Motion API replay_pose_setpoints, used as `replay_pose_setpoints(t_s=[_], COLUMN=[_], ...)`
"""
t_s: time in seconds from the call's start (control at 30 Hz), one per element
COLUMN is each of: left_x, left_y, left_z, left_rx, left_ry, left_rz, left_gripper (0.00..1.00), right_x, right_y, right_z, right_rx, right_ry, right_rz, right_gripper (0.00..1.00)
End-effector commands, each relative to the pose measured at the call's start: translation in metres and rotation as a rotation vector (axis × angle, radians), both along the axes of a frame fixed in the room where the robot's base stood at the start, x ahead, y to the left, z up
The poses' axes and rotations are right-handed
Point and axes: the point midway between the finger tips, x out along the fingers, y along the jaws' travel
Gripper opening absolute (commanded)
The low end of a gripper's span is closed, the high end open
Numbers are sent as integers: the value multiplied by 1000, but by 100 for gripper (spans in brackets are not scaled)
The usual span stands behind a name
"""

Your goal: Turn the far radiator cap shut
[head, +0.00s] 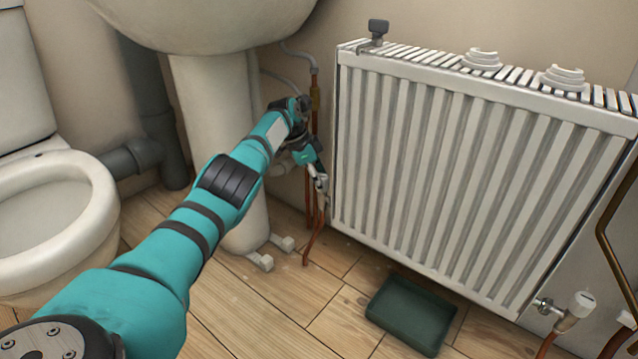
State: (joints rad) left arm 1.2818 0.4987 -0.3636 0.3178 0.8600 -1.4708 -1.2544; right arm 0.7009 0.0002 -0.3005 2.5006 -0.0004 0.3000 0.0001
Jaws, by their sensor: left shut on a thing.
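The white radiator (470,180) hangs on the wall at the right. My left arm reaches across to its lower left side, and my left gripper (318,178) is there, beside the radiator's left edge. The gripper is shut on the far radiator cap, which its fingers mostly hide, so I cannot tell how far the cap is turned. A metal valve part shows at the fingertips, above a copper pipe (312,240) that runs down to the floor. The near white cap (580,304) sits on a valve at the radiator's lower right. My right gripper is not in view.
A sink pedestal (215,130) stands just left of the gripper, with a toilet (60,215) further left. Copper pipes rise behind the gripper. A dark green tray (411,314) lies on the wooden floor below the radiator. A grey key-like knob (378,28) stands on the radiator's top left.

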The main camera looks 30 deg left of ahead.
Motion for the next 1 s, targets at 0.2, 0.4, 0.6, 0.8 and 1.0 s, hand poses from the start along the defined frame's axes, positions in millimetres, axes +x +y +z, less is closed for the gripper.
replay_pose_setpoints(t_s=[0.2, 0.4, 0.6, 0.8, 1.0], left_x=[-1, 0, 0, -2, -10], left_y=[-2, -1, -1, 3, 13], left_z=[-1, -1, 0, 8, 42], left_rx=[-1, -2, -1, 0, 1], left_ry=[5, 3, 2, -1, -3], left_rz=[-2, -2, 0, 0, 0], left_gripper=[4, 59, 59, 59, 59], right_x=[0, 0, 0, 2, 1], right_y=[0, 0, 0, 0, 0], right_z=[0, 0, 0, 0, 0], right_rx=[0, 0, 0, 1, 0], right_ry=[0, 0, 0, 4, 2], right_rz=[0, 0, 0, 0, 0], right_gripper=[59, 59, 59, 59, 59])
